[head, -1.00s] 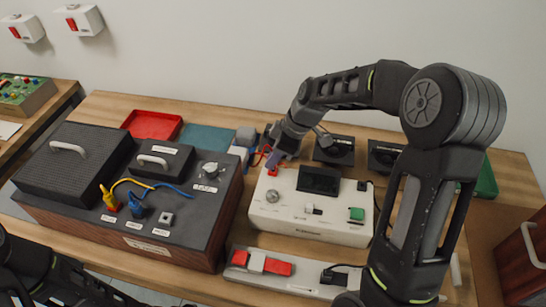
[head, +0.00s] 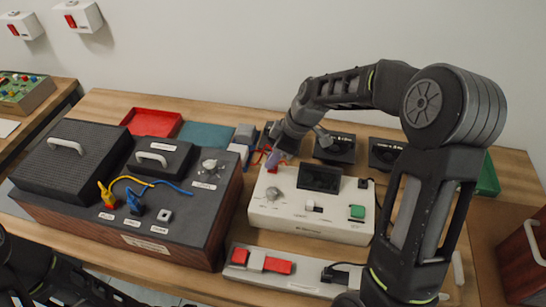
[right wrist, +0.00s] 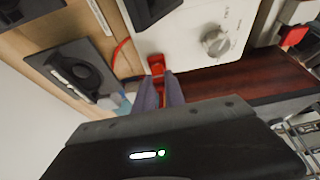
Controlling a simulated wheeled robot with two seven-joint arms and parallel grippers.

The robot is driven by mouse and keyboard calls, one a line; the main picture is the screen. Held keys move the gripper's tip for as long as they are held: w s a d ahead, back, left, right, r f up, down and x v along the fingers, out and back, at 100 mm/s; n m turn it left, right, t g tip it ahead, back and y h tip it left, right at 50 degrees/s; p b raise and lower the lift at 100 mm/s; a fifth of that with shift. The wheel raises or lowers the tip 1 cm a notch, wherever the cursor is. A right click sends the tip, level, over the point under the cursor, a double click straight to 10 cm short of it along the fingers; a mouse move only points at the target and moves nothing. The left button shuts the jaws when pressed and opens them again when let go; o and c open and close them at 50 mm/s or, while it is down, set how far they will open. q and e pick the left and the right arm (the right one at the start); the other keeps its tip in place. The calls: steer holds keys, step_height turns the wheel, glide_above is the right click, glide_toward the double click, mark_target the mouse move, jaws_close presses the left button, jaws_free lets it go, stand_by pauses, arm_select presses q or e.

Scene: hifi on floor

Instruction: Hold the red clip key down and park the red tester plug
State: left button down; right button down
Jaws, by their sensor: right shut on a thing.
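My right gripper (head: 277,160) reaches down at the back left corner of the white unit (head: 310,231). In the right wrist view its purple fingers (right wrist: 161,91) are closed on a narrow red part. A red block (right wrist: 156,64) shows just beyond the fingertips, at the edge of the white unit. I cannot tell which of these red pieces is the clip key and which the tester plug. A thin red wire (right wrist: 119,50) curves beside them. My left arm shows at the bottom left, but its gripper is out of view.
A dark-topped wooden unit (head: 200,238) on the left bears a yellow plug (head: 107,196) and a blue plug (head: 134,203) with wires. A red tray (head: 152,122) and a teal mat (head: 207,136) lie behind. A power strip (head: 300,280) lies in front.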

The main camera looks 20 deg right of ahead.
steer(key=shift+f, duration=0.15)
stand_by(0.5)
steer(key=c, duration=1.3)
jaws_free()
steer(key=p+v, duration=0.3)
steer(key=v, duration=0.4)
steer(key=shift+d+r, duration=0.2)
steer(key=shift+r, duration=0.15)
